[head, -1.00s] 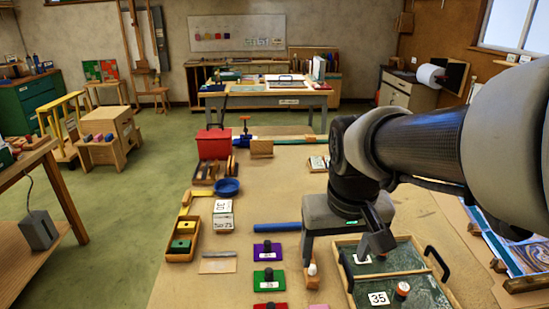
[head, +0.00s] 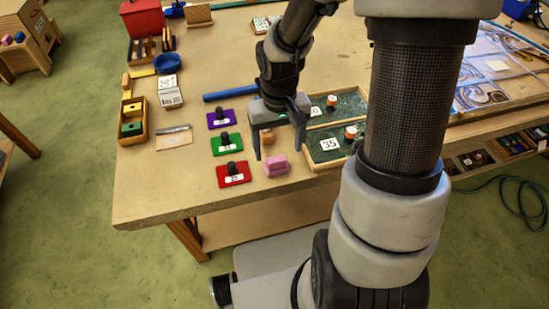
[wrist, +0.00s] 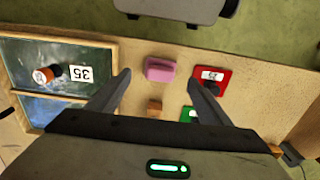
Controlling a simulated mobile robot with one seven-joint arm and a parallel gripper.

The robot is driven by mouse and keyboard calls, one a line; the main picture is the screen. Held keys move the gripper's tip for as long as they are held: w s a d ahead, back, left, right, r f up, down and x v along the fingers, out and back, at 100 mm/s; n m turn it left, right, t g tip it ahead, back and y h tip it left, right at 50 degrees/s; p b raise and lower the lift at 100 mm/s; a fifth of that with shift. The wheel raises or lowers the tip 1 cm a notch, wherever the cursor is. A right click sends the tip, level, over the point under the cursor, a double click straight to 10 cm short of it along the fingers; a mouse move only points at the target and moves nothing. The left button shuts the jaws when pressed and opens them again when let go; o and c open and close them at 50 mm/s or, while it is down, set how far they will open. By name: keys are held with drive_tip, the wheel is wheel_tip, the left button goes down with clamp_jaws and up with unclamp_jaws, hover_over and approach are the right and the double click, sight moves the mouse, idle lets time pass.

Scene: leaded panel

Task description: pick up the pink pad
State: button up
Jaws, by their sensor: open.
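The pink pad (head: 276,166) lies on the tan workbench near its front edge, just right of the red pad. It also shows in the wrist view (wrist: 160,69), beyond my fingertips and between their lines. My gripper (head: 280,153) is open and empty, above the bench by the pink pad. In the wrist view my gripper (wrist: 158,80) has its two fingers spread wide apart. A small gap between the fingers and the pad seems to remain; the exact height cannot be told.
A red pad (head: 233,174), green pad (head: 226,143) and purple pad (head: 220,119) with dark knobs stand left. A small wooden block (head: 267,137) is behind the pink pad. A green board tray (head: 327,144) numbered 35 lies right. The bench front edge is close.

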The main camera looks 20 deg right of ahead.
sight(276, 159)
drive_tip(key=f, duration=0.6)
drive_tip(key=shift+w+a+f, duration=0.1)
drive_tip(key=shift+w+f, duration=0.2)
drive_tip(key=shift+w, duration=0.1)
drive_tip(key=c, duration=1.2)
wheel_tip(276, 159, up, 10)
drive_tip(key=shift+r+p, duration=0.1)
drive_tip(key=shift+p, duration=0.25)
drive_tip(key=shift+c, duration=0.2)
